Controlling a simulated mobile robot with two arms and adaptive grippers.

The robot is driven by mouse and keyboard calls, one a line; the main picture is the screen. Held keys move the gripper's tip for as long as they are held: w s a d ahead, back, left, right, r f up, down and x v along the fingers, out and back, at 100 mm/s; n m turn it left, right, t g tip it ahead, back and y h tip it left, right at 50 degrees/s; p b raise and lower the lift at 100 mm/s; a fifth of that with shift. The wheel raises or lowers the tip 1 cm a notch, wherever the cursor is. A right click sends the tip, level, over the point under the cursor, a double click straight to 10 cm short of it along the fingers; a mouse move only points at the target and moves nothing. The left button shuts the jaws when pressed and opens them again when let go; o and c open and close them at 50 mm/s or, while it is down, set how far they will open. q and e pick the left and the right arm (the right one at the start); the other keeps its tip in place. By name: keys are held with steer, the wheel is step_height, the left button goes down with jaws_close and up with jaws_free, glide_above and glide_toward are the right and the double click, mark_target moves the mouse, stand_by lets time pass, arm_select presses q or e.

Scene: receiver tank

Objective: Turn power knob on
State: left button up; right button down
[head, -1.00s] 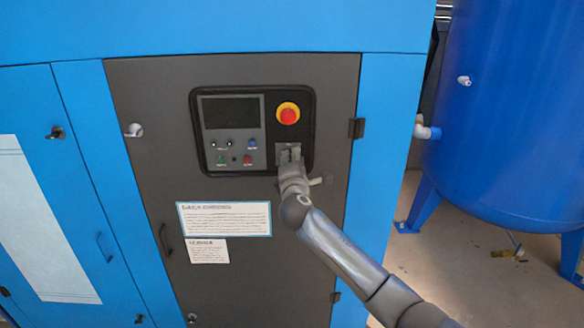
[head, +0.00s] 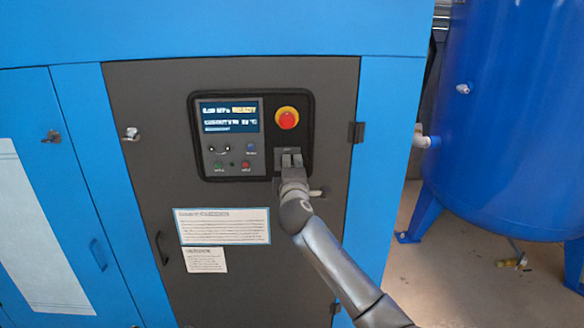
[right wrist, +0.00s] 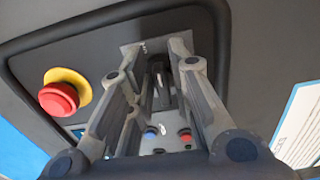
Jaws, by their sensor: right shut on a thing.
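The power knob shows as a dark upright piece (right wrist: 161,88) between my fingers in the right wrist view. In the head view my fingers mostly hide it. My right gripper (head: 291,161) is at the lower right of the black control panel (head: 308,137), below the red emergency button (head: 287,118). In the right wrist view the gripper (right wrist: 160,50) has a finger on each side of the knob and is shut on it. The display (head: 229,115) on the panel is lit blue with white and yellow text. My left gripper is not in view.
Small buttons (head: 245,165) sit below the display. The panel is on a dark grey door (head: 290,230) with paper labels (head: 224,226) and a handle (head: 162,247). A blue tank (head: 510,120) stands at the right, with open floor before it.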

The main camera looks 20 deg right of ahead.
steer(key=shift+f, duration=0.15)
steer(key=c, duration=1.5)
jaws_free()
steer(key=shift+c, duration=0.2)
steer(key=shift+s, duration=0.1)
steer(key=v, duration=1.2)
